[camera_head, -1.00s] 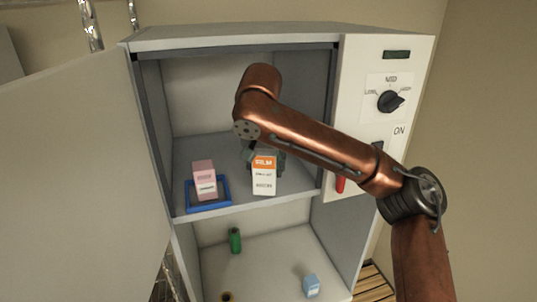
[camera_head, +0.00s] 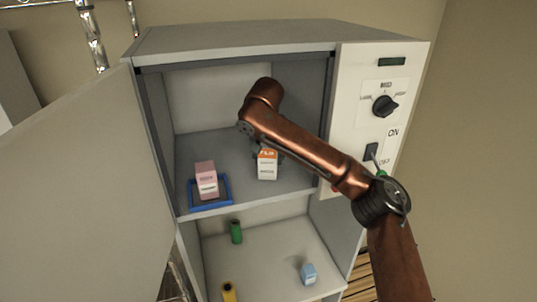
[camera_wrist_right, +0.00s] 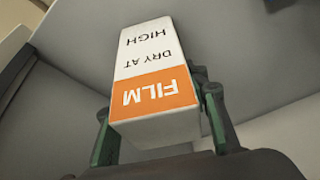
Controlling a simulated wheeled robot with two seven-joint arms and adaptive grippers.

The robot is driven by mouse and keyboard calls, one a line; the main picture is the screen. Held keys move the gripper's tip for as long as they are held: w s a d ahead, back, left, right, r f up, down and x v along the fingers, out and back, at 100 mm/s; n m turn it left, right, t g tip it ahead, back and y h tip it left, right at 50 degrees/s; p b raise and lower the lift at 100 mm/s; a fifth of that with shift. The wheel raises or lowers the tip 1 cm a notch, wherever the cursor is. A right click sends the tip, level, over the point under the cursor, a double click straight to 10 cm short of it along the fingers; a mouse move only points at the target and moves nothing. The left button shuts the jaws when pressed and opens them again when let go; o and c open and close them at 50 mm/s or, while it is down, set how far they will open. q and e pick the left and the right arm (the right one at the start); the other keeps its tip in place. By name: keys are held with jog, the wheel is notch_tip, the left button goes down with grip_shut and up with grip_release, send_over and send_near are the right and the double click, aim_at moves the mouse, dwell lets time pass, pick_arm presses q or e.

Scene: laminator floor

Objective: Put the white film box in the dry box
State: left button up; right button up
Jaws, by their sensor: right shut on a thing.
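The white film box (camera_head: 267,168) has an orange band and is upright inside the dry box (camera_head: 238,41), at the right of the upper shelf. My right gripper (camera_head: 262,150) is shut on it from behind, mostly hidden by my arm and the box. In the right wrist view the film box (camera_wrist_right: 150,75) sits between the fingers of my right gripper (camera_wrist_right: 158,125), its label reading "FILM DRY AT HIGH". I cannot tell whether its base touches the shelf. The dry box door (camera_head: 75,180) is open to the left. My left gripper is out of view.
A pink box (camera_head: 206,180) stands in a blue tray (camera_head: 226,203) left on the upper shelf. The lower shelf holds a green cylinder (camera_head: 236,232), a yellow cylinder (camera_head: 229,291) and a light blue box (camera_head: 308,273). The control panel has a dial (camera_head: 385,105) and a switch (camera_head: 371,151).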

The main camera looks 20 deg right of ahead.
jog(key=shift+a+f, duration=0.1)
jog(key=shift+a, duration=0.05)
jog(key=o, duration=1)
jog(key=shift+s, duration=0.1)
jog(key=o, duration=0.4)
